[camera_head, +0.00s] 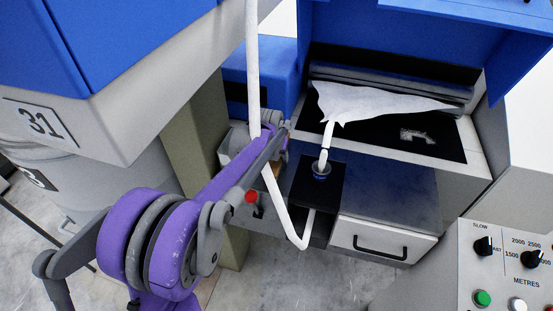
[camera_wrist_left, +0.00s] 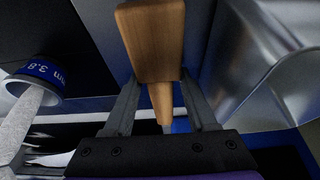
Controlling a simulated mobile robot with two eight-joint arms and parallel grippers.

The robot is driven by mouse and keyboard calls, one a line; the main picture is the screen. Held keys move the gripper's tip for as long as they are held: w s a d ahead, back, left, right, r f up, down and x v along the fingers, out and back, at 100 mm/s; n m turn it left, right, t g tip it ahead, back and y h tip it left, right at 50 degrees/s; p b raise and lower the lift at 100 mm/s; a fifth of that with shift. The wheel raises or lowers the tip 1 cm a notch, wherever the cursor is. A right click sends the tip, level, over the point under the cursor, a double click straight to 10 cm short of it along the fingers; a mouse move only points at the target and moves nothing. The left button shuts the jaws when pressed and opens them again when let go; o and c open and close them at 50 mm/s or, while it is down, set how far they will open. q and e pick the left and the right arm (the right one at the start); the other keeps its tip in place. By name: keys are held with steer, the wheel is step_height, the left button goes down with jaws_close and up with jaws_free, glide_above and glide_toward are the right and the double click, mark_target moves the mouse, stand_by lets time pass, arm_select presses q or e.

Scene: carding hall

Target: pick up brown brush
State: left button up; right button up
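The brown brush (camera_wrist_left: 150,42) is in the left wrist view, a wooden piece with a broad block at the top and a narrower stem below it. It lies between the two fingers of my left gripper (camera_wrist_left: 160,80). The fingers stand apart, with gaps beside the narrow stem; the fingertips are close to the sides of the broad block, and contact is not clear. My right gripper is not in view.
A white bent tube (camera_head: 284,212) passes close to my left gripper. A blue-rimmed cup (camera_head: 321,170) with white sliver stands on a black plate to the right. A white fibre web (camera_head: 375,101) lies on the machine. A control panel (camera_head: 505,265) is at lower right.

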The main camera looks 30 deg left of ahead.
mark_target(276, 155)
arm_select(q)
jaws_close()
step_height(276, 155, up, 10)
steer(key=shift+p, duration=0.35)
